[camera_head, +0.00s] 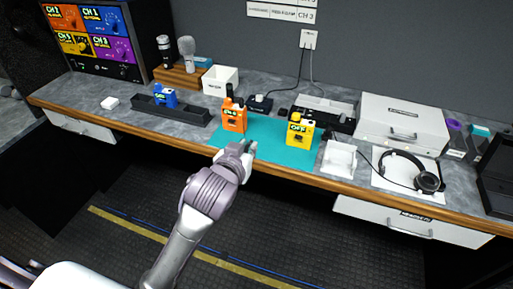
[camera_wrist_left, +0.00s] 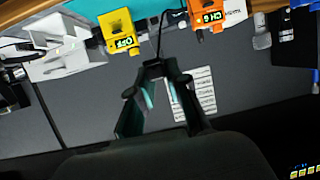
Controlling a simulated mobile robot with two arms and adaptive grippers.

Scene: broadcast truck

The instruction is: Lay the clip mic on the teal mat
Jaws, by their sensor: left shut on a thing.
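The teal mat (camera_head: 268,138) lies on the desk with an orange pack (camera_head: 234,115) on its left and a yellow pack (camera_head: 299,132) on its right. My left gripper (camera_head: 249,149) is over the mat's front edge, between the two packs. In the left wrist view its fingertips (camera_wrist_left: 160,70) are closed together on something small and dark, apparently the clip mic, which the fingers mostly hide. A thin black cable (camera_wrist_left: 160,38) runs from near the tips up between the packs. My right gripper is not in view.
A blue pack (camera_head: 165,96) stands at a black rack (camera_head: 170,112) on the left. A white tray (camera_head: 338,159), headphones (camera_head: 428,181) and a white case (camera_head: 402,122) are on the right. A white bin (camera_head: 220,80) and microphones on a wooden stand (camera_head: 181,77) are at the back.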

